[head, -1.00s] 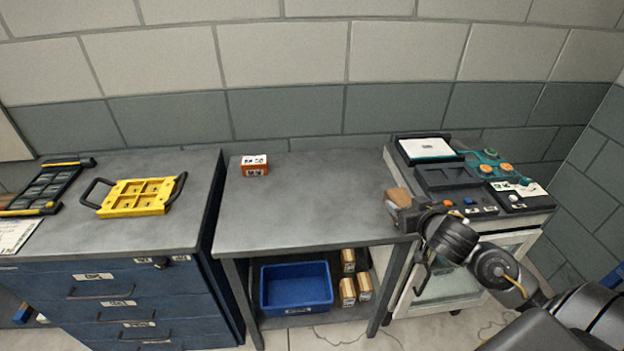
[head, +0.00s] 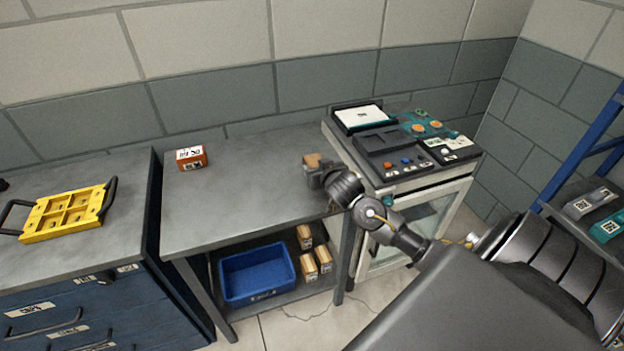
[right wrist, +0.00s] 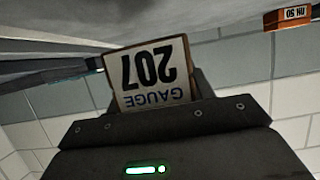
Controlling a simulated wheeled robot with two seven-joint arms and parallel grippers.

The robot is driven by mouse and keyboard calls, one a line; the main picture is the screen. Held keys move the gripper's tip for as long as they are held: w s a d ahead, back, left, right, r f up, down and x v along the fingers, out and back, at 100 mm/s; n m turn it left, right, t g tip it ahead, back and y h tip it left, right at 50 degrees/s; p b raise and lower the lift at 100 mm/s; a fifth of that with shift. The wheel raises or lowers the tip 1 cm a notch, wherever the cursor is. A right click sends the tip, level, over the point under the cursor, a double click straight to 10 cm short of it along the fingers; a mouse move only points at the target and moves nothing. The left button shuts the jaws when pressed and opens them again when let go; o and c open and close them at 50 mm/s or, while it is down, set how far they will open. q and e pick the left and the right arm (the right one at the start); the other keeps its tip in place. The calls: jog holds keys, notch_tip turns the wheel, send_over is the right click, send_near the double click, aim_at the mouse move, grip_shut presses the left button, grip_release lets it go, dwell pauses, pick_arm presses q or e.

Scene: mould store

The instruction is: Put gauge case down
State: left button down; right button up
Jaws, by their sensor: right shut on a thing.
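The gauge case (right wrist: 149,72) is a small tan-edged box with a white label reading "GAUGE 207", upside down in the right wrist view. In the head view its brown top (head: 313,159) shows at the right end of the grey table (head: 235,210). My right gripper (head: 318,173) is shut on the case, and its dark body hides the case's lower part. I cannot tell whether the case touches the tabletop. My left gripper is not in view.
An orange labelled box (head: 192,158) stands at the table's back left. The middle of the tabletop is clear. A blue bin (head: 257,274) and several small boxes (head: 308,262) sit on the shelf below. A control cabinet (head: 400,150) adjoins on the right; a yellow tray (head: 63,214) lies left.

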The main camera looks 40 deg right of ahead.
jog(key=shift+w+a+f, duration=0.15)
jog(key=shift+w+f, duration=0.3)
jog(key=shift+f, duration=0.1)
jog(key=shift+w+a+f, duration=0.15)
jog(key=shift+w+f, duration=0.3)
jog(key=shift+f, duration=0.05)
jog(key=shift+f+p, duration=0.6)
jog(key=shift+f, duration=0.9)
jog(key=shift+f, duration=0.1)
jog(key=o, duration=1.3)
jog(key=shift+s+f, duration=0.1)
jog(key=shift+c, duration=0.2)
jog(key=shift+r, duration=0.2)
jog(key=b+v, duration=0.1)
jog(key=v, duration=1.1)
jog(key=shift+f, duration=0.1)
